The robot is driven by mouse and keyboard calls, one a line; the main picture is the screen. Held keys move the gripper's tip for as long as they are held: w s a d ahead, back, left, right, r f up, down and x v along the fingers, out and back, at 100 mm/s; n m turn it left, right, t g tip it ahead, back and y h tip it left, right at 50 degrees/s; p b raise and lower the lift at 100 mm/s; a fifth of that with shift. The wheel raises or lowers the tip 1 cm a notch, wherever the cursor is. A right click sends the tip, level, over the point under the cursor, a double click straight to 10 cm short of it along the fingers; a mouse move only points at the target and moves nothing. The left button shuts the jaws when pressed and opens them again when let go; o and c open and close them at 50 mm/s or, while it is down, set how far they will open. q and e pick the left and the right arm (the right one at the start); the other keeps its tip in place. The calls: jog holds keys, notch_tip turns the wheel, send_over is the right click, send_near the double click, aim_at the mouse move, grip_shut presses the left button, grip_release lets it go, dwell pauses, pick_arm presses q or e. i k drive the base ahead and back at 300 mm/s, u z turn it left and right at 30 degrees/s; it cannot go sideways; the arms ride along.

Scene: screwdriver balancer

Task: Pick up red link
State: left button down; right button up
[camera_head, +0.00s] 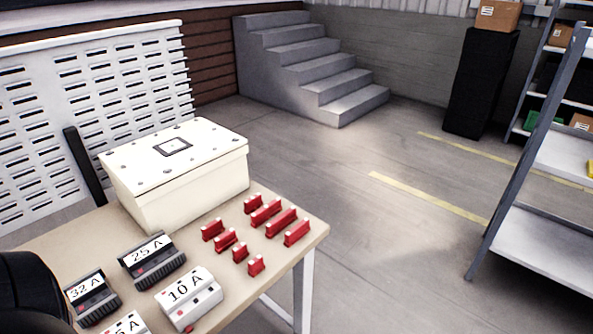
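Several red links (281,222) with pale ends stand on the right part of the beige table, in short and longer sizes. A short one (256,265) is nearest the front edge, and another (297,233) is nearest the right edge. They stand apart from each other or close together in loose rows. A dark rounded part, which looks like my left arm, fills the lower left corner. No gripper fingers show in this view, and nothing is seen touching the links.
A cream box (180,173) stands at the table's back. Breakers marked 25 A (152,260), 32 A (93,297) and 10 A (188,298) stand left of the links. A grey shelf rack (545,245) and concrete stairs (310,70) are beyond. The floor right of the table is clear.

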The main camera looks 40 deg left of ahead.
aim_at(251, 205)
jog(key=i, duration=3.05)
jog(key=u, duration=3.95)
